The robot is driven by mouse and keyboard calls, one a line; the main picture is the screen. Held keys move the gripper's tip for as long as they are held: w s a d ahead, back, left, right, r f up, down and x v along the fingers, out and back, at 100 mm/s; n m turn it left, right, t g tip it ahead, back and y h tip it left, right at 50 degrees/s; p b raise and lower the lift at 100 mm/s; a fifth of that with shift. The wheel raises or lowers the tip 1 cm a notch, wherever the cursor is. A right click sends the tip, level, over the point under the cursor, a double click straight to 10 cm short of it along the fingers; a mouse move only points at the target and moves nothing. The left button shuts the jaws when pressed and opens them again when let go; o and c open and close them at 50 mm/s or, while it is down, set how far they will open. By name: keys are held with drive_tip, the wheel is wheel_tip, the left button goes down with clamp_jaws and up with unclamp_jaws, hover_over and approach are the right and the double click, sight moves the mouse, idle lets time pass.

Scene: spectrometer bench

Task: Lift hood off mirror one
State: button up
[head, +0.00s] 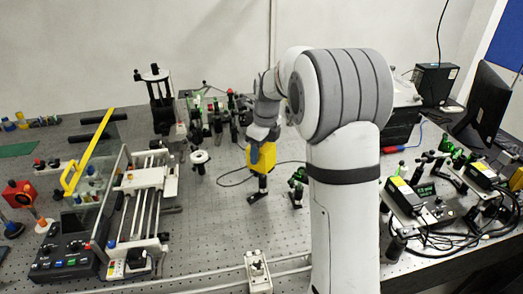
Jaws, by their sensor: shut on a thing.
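My arm reaches down over the middle of the bench. My gripper (261,146) points down and is shut on a yellow hood (267,158). A blue part shows on the near left side of the hood, in front of its yellow face. Directly below the hood is a dark post mount (262,184) with a flat foot on the bench. The hood hides the top of this mount, so the mirror is not visible. I cannot tell whether the hood still touches the mount. The fingertips are small and partly hidden.
A thin cable loops on the bench (215,236) around the mount. A small green-knobbed mount (298,188) stands close to the right. A white round-topped post (199,158) stands left. Several optics crowd behind. A rail stage (148,190) fills the left; the front middle has bare room.

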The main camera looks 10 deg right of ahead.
drive_tip(key=shift+r, duration=0.2)
drive_tip(key=shift+w+r+p, duration=0.1)
drive_tip(key=shift+r+p, duration=1.6)
drive_tip(key=shift+r, duration=0.15)
drive_tip(key=shift+r+p, duration=0.25)
drive_tip(key=shift+p, duration=0.05)
drive_tip(key=shift+a, duration=0.1)
